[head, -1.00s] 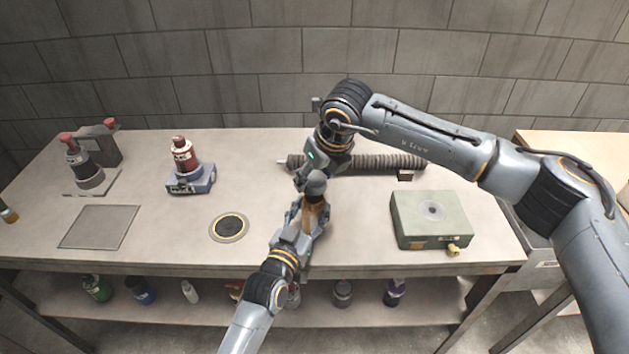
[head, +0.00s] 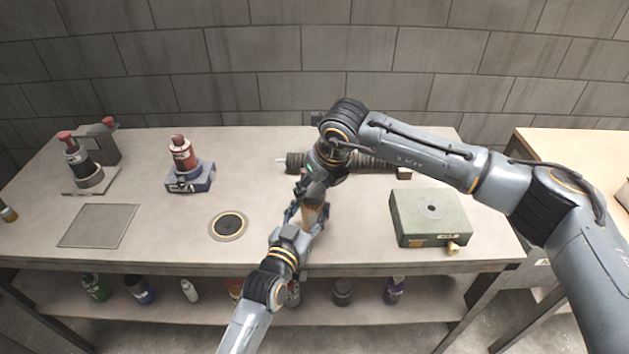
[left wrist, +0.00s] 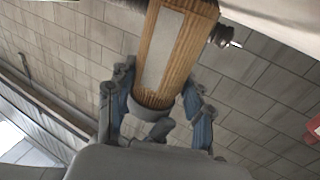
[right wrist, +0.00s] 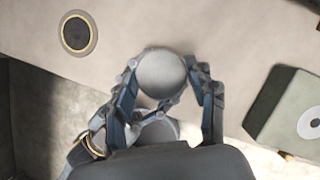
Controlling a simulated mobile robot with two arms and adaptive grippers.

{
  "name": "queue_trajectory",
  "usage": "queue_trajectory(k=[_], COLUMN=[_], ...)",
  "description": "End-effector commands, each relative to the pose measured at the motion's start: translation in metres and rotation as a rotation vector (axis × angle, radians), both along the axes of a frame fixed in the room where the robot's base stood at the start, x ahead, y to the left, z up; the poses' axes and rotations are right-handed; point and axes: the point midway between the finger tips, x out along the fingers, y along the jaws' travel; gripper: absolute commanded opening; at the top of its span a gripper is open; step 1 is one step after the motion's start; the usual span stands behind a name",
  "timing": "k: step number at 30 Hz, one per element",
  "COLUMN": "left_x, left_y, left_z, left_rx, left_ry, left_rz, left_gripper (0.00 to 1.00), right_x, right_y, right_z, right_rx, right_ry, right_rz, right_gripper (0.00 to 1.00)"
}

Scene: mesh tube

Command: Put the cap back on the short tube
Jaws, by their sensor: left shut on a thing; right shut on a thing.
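The short tube (head: 313,216) is brown and ribbed, held roughly upright above the bench. My left gripper (head: 307,220) is shut on it; the left wrist view shows the tube's pale label and grey end band (left wrist: 152,101) between the fingers. A round grey cap (right wrist: 161,73) sits between the fingers of my right gripper (right wrist: 163,88), which is shut on it. In the head view the right gripper (head: 311,192) is directly above the tube's top and covers the cap. Whether the cap is seated on the tube is hidden.
A long dark ribbed tube (head: 366,165) lies behind the grippers. A green box (head: 430,218) is on the right. A ringed black disc (head: 229,226), a red bottle on a blue base (head: 186,165) and a flat plate (head: 98,226) are on the left. The bench front is clear.

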Motion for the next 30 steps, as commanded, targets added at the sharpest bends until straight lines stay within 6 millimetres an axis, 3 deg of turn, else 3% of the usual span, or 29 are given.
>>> queue_trajectory(k=[30], left_x=[-0.0001], left_y=[-0.0001], left_z=[-0.0007], left_rx=[0.001], left_ry=[0.002], left_rz=[0.0], left_gripper=[0.0], right_x=[-0.0001], right_y=[-0.0001], right_z=[-0.0105], right_rx=[0.001], right_ry=[0.002], right_rz=[-0.001], right_gripper=[0.44])
